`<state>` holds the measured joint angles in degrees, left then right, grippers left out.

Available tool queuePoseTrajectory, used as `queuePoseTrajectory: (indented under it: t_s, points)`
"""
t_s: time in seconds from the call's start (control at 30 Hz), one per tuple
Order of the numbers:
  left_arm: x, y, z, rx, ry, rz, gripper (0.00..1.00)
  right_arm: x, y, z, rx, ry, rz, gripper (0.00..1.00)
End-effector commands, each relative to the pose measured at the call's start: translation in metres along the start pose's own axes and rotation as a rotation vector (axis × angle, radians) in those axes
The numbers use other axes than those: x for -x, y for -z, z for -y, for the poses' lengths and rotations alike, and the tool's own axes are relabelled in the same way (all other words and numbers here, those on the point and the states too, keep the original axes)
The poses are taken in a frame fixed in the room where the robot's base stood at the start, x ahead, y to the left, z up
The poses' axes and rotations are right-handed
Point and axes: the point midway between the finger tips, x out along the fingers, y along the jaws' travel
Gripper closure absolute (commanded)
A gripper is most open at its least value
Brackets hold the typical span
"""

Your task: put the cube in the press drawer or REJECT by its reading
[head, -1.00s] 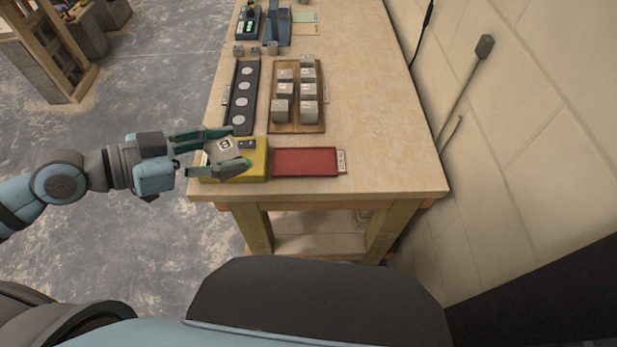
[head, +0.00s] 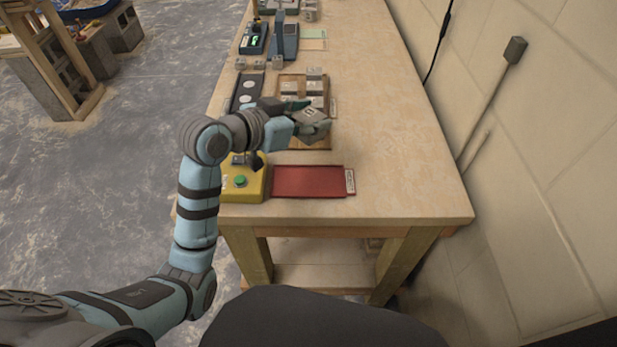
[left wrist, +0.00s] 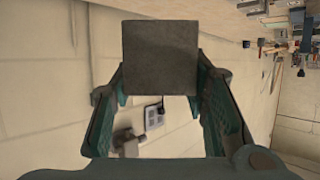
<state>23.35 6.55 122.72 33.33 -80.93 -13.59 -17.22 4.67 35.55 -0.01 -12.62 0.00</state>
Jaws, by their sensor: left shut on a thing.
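My left gripper (head: 318,116) is shut on a grey cube (head: 308,115), held above the near part of the wooden tray (head: 318,148). The cube also shows in the left wrist view (left wrist: 160,57), as a plain dark face between the two fingers. A mark on its top is too small to read. A red tray (head: 307,182) with a white label (head: 350,181) lies in front; I cannot read the label. A yellow device (head: 228,192) with a green button (head: 240,181) stands left of it, partly behind my arm. A blue press-like machine (head: 286,45) stands farther back. My right gripper is out of view.
A device with a green display (head: 254,41) and small blocks stand farther back. The table's right side is clear.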

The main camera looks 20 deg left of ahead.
Motion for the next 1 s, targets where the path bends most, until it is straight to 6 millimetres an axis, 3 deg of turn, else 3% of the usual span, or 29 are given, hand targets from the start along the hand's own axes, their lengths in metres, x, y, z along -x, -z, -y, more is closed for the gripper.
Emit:
queuePoseTrajectory:
  t_s: [0.03, 0.1, 0.23, 0.6, 0.9, 0.93, 1.0]
  points:
    - [-0.01, -0.026, -0.001, 0.004, -0.002, 0.005, 1.0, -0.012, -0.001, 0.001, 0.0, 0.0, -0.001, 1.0]
    - [-0.021, -0.052, -0.001, 0.004, -0.002, 0.005, 1.0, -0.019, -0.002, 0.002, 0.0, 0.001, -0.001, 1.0]
    - [-0.035, -0.085, 0.0, 0.002, 0.0, 0.001, 1.0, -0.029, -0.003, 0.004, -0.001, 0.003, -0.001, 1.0]
    - [-0.056, -0.137, 0.0, 0.0, 0.0, 0.0, 1.0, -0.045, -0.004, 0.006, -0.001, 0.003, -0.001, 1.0]
    - [-0.057, -0.138, 0.0, -0.001, 0.0, -0.002, 1.0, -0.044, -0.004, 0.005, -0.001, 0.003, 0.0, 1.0]
    - [-0.057, -0.138, 0.0, -0.001, 0.0, -0.001, 0.56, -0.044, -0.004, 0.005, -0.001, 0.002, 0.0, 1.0]
    - [-0.056, -0.138, 0.0, -0.001, 0.0, -0.001, 0.44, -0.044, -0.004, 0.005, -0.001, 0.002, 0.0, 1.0]
